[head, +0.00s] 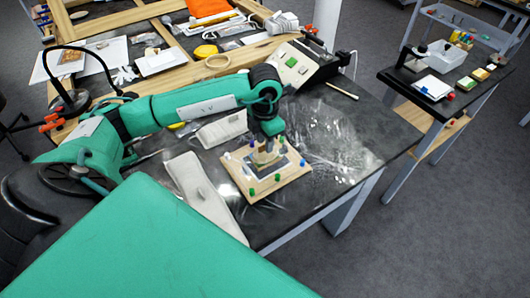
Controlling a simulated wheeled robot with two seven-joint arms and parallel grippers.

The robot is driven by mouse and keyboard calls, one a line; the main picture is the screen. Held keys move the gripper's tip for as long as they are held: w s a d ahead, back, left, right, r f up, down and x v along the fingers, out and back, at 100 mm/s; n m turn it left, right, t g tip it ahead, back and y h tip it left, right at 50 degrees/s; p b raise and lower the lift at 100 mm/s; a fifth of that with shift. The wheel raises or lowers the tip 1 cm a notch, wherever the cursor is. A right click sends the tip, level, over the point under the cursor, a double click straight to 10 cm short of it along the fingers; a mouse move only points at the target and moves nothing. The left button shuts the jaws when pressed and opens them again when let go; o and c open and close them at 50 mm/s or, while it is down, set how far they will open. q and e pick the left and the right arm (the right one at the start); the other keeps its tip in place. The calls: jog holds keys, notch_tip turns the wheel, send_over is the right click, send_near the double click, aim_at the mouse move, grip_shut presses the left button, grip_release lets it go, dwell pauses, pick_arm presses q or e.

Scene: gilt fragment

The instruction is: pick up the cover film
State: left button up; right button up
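A clear, crinkled sheet that looks like the cover film (335,140) lies on the dark tabletop, right of the wooden board (291,188). It shows mainly by its glossy streaks, and its exact edges are hard to tell. My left gripper (268,148) points down over the far part of the board, left of the film and apart from it. Its fingertips are small and overlap a tan block on the board, so I cannot tell whether they are open or touching it. Small green, blue and white pegs stand around the board. My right gripper is out of view.
Pale padded strips (205,195) lie left of the board. A cluttered wooden bench is at the back left. A side table (408,72) stands at the right.

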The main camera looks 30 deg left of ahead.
pick_arm(q)
jog(key=shift+c, duration=0.4)
grip_shut()
jog(key=shift+r, duration=0.1)
